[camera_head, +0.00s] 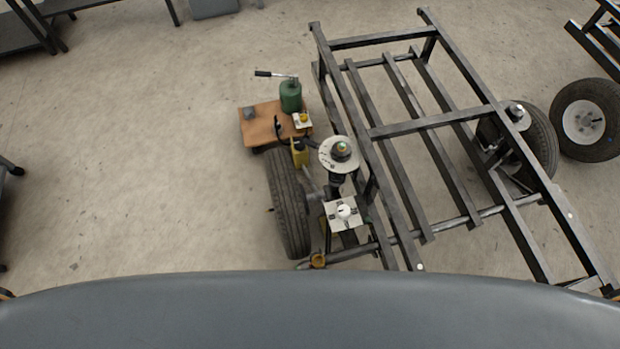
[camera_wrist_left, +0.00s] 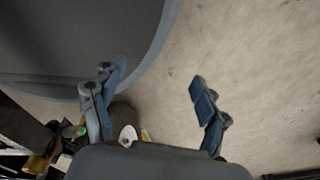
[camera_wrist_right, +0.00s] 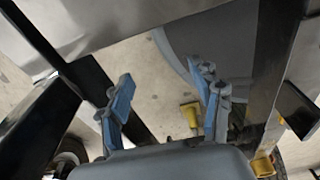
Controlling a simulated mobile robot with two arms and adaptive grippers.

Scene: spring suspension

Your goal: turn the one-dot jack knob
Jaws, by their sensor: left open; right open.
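In the head view, a white square plate with a white knob (camera_head: 345,212) sits low beside the wheel. A round white dial with a dark and green knob (camera_head: 341,149) is just above it. A small plate with a yellow knob (camera_head: 302,119) is near the green bottle jack (camera_head: 290,96). Dots that would mark the one-dot knob are too small to tell. My left gripper (camera_wrist_left: 158,80) is open and empty over bare floor in its wrist view. My right gripper (camera_wrist_right: 160,82) is open and empty among frame bars in its wrist view. Neither gripper shows clearly in the head view.
A dark metal trailer frame (camera_head: 390,130) fills the head view's centre right. A tyre (camera_head: 288,205) stands beside the knobs, and a loose wheel (camera_head: 584,121) is at the far right. A wooden board (camera_head: 262,130) carries the jack.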

